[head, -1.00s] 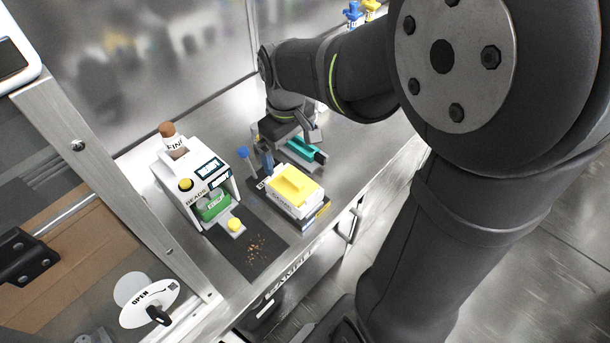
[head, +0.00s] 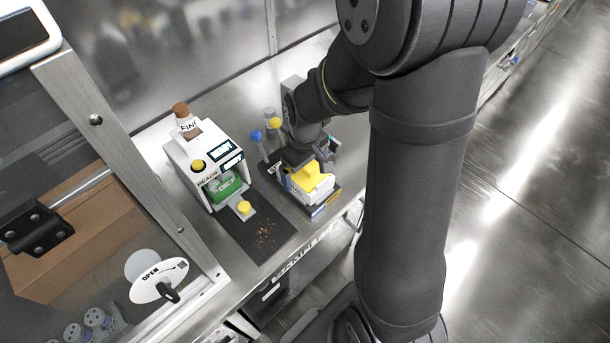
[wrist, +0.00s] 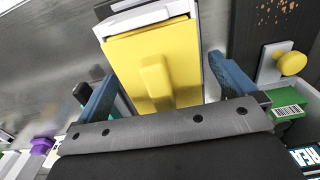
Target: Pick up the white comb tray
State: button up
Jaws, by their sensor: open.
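The white tray (wrist: 152,14) has a yellow top (wrist: 150,60) with a raised yellow grip bar. In the head view the tray (head: 297,191) sits in a dark holder on the steel bench, partly hidden by my wrist. My gripper (wrist: 160,75) is open above the tray, with one blue finger on each side of the yellow top. It also shows in the head view (head: 302,166), low over the tray's back part. The fingers look apart from the tray; contact cannot be told. I cannot see any comb teeth.
A white bead dispenser (head: 183,165) with a cork-topped bottle (head: 186,120) stands to the left. A dark mat (head: 252,232) with brown crumbs lies in front of it. A blue-topped stick (head: 257,137) stands close to my wrist. The bench's front edge is near.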

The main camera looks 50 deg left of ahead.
jog(key=c, duration=1)
